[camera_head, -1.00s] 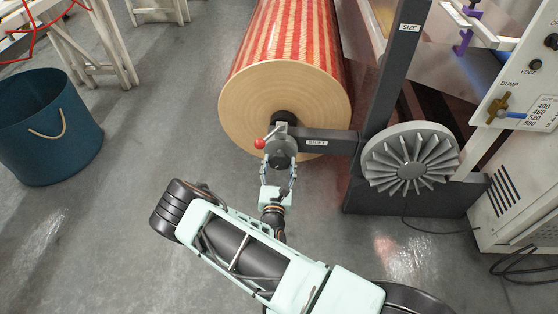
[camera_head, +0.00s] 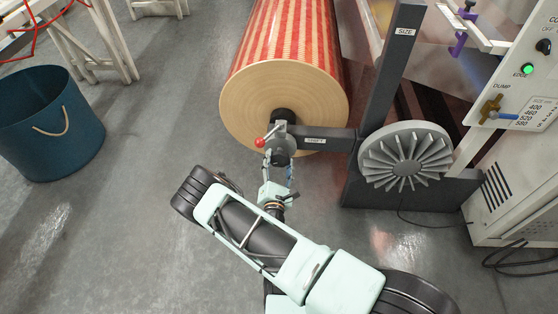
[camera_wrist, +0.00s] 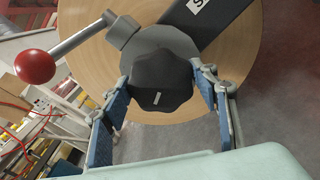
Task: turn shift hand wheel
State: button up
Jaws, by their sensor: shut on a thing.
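The shift hand wheel is a dark, lobed knob (camera_wrist: 162,84) with a small light mark on its face. It sits at the end of the dark arm labelled SHIFT (camera_head: 326,139), in front of the roll's round end. In the head view the knob (camera_head: 282,158) is small and partly hidden by my gripper (camera_head: 279,169). In the wrist view my gripper (camera_wrist: 165,88) has one blue-padded finger on each side of the knob and is shut on it. A grey lever with a red ball (camera_wrist: 35,66) is at the knob's upper left.
A red-striped roll (camera_head: 296,50) lies behind the knob. A grey finned wheel (camera_head: 407,161) and the dark SIZE post (camera_head: 392,75) stand at right, beside the control cabinet (camera_head: 515,150). A blue bucket (camera_head: 50,130) stands at left. Floor between bucket and roll is clear.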

jog(key=o, duration=1.1)
